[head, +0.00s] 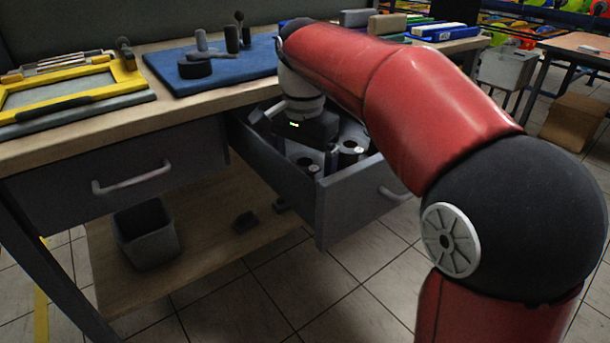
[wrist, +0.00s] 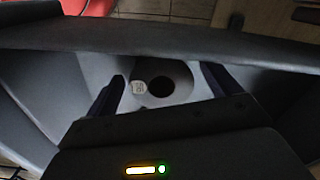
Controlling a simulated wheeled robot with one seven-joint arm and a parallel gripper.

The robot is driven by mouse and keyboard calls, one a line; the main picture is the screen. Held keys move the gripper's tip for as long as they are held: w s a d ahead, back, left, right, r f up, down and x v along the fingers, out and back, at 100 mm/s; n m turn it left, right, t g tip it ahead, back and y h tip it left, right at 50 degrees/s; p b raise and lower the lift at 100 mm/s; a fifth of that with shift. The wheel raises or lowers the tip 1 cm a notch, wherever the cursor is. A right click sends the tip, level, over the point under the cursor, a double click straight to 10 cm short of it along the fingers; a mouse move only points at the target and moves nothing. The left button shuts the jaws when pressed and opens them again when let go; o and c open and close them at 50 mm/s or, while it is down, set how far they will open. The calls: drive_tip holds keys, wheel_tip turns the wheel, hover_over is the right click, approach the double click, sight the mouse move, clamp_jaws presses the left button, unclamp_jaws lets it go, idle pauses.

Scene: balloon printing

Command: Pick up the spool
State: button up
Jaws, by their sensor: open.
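My gripper (wrist: 162,78) is open, with one dark finger on each side of the spool's hole. Whether the fingers touch the spool cannot be told. In the head view my gripper is lowered over the open drawer (head: 282,184). A spool with a dark core (head: 350,149) shows at the drawer's right, and another round piece (head: 309,168) shows near its front wall. My gripper and arm hide part of the drawer's inside.
The drawer's walls stand close around my gripper. On the workbench lie a blue mat (head: 225,65) with dark tools and a yellow frame (head: 70,88) at left. A closed drawer (head: 130,160) is beside the open one. A grey bin (head: 146,235) stands on the lower shelf.

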drive_tip(key=shift+f, duration=0.7)
drive_tip(key=c, duration=1.1)
drive_tip(key=shift+r, duration=0.1)
drive_tip(key=shift+r+p, duration=2.1)
drive_tip(key=shift+r, duration=7.75)
